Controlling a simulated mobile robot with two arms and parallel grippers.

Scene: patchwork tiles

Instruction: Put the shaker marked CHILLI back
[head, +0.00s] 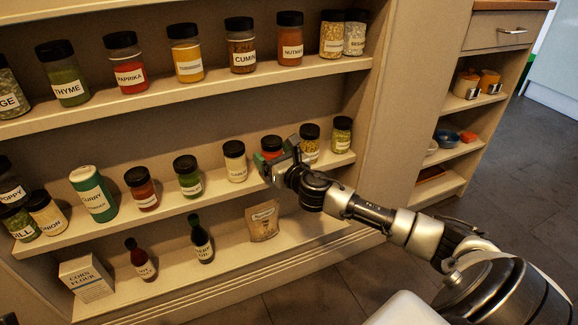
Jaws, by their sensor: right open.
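My right gripper (277,157) reaches in from the right at the middle shelf. Its jaws are open around or just in front of a red jar with a black lid (271,143). The jar stands upright on the shelf among the others, and its label is hidden by the gripper. I cannot read CHILLI on any jar. Another dark red jar with a black lid (141,188) stands further left on the same shelf, its label too small to read. My left gripper is not in view.
A pale jar (235,161) stands left of the gripper and a speckled jar (309,139) close on its right. The upper shelf (205,88) holds a row of jars. Bottles, a box and a pouch (263,221) stand on the bottom shelf. Floor is clear at right.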

